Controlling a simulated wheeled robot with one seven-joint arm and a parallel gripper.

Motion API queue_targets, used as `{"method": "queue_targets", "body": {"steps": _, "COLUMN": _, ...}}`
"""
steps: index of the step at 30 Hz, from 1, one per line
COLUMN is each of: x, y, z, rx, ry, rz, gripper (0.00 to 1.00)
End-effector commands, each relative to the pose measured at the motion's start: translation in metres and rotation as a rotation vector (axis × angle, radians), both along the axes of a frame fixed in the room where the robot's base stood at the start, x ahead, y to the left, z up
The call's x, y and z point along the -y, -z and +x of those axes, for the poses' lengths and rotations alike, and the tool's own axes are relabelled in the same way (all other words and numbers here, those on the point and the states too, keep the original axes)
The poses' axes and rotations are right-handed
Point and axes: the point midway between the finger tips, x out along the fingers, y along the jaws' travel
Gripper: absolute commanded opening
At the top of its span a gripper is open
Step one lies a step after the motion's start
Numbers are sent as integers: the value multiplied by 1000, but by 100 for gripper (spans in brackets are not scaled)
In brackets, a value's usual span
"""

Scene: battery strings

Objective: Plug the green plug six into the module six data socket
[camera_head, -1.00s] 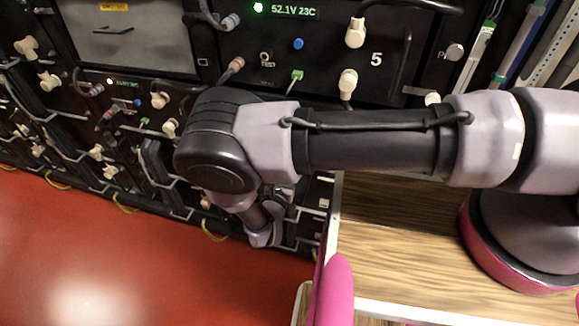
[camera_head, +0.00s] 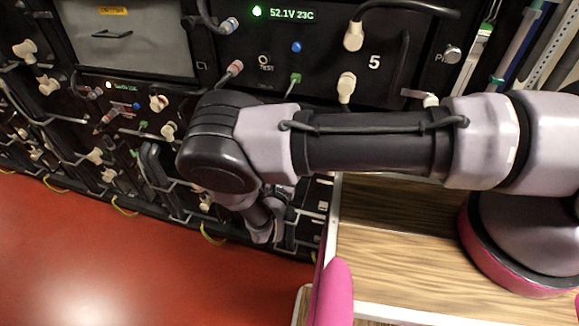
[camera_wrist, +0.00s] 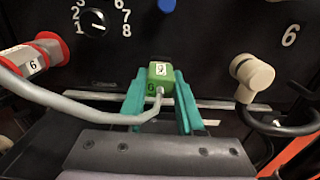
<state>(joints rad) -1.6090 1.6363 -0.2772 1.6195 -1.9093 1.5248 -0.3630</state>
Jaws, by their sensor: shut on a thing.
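In the wrist view, the green plug (camera_wrist: 160,72), marked 6, sits between the teal fingers of my gripper (camera_wrist: 159,84), which is shut on it. A grey cable runs from the plug's near end down and off to the left. The plug is close to the black front of the module marked 6 (camera_wrist: 289,36). The module six data socket cannot be made out, so I cannot tell whether the plug touches it. In the head view my arm covers this area, and the fingers and the plug are hidden.
In the wrist view, a red and grey connector (camera_wrist: 32,58) marked 6 is at left and a cream plug (camera_wrist: 250,72) with a black cable at right. A dial (camera_wrist: 95,22) and a blue button (camera_wrist: 167,5) are above. Module 5's green plug (camera_head: 296,78) is in the head view.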

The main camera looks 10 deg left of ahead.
Motion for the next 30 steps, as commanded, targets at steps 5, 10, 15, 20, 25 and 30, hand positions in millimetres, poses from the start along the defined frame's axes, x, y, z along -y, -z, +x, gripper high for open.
{"method": "queue_targets", "body": {"steps": 5, "x": 0, "y": 0, "z": 5, "rx": 0, "ry": 1, "rz": 0, "gripper": 0}}
{"method": "queue_targets", "body": {"steps": 10, "x": 1, "y": 0, "z": 9, "rx": 0, "ry": 0, "rz": 0, "gripper": 0}}
{"method": "queue_targets", "body": {"steps": 15, "x": 1, "y": 0, "z": 10, "rx": 0, "ry": 0, "rz": 0, "gripper": 71}}
{"method": "queue_targets", "body": {"steps": 20, "x": 1, "y": 0, "z": 10, "rx": 0, "ry": 0, "rz": 0, "gripper": 72}}
{"method": "queue_targets", "body": {"steps": 25, "x": 1, "y": 0, "z": 9, "rx": -1, "ry": 0, "rz": 0, "gripper": 72}}
{"method": "queue_targets", "body": {"steps": 30, "x": -2, "y": 0, "z": -9, "rx": -1, "ry": -3, "rz": 0, "gripper": 72}}
